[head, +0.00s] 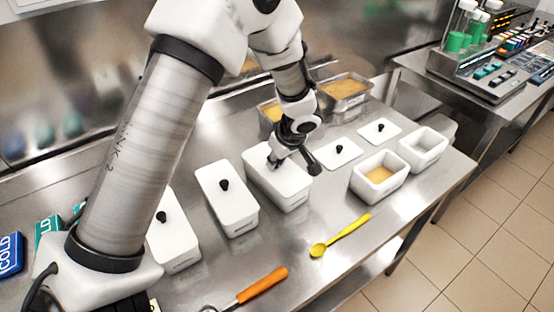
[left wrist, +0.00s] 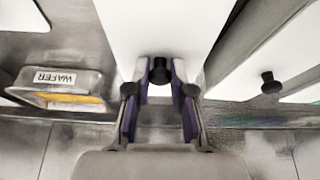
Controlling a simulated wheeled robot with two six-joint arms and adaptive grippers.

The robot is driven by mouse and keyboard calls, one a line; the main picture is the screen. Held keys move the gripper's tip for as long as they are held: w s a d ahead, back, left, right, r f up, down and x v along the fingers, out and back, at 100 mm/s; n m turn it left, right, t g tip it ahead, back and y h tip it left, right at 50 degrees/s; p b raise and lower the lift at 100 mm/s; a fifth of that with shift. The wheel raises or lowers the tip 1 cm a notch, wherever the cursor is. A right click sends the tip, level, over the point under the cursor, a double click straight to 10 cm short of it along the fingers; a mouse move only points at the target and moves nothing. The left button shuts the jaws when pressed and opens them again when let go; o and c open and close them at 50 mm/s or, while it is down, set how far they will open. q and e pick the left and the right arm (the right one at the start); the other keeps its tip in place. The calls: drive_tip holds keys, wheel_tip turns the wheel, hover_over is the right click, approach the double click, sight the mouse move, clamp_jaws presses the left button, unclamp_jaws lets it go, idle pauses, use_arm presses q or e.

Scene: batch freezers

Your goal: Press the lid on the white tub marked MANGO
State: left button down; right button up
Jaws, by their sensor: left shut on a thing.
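A white tub (head: 290,196) with a white lid (head: 268,176) stands in the middle of the steel table. My left gripper (head: 276,160) reaches down over this lid and is shut on its black knob (left wrist: 160,70), which shows between the purple-lined fingers (left wrist: 161,78) in the left wrist view. The lid lies at the tub's top; whether it is fully seated cannot be told. Any writing on this tub is too small to read, so I cannot tell whether it is marked MANGO. My right gripper is not in view.
Two lidded white tubs (head: 228,208) (head: 174,240) stand to the left. An open tub with orange contents (head: 380,177) and another open tub (head: 424,148) stand right, near loose lids (head: 341,153) (head: 380,131). A yellow spoon (head: 340,236) and orange-handled tool (head: 262,284) lie in front.

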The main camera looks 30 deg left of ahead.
use_arm(q)
drive_tip(key=shift+b, duration=0.55)
idle(0.9)
drive_tip(key=shift+b, duration=0.35)
idle(0.4)
drive_tip(key=shift+f+b, duration=0.15)
drive_tip(key=shift+b, duration=1)
idle(0.4)
drive_tip(key=shift+c, duration=2.3)
unclamp_jaws()
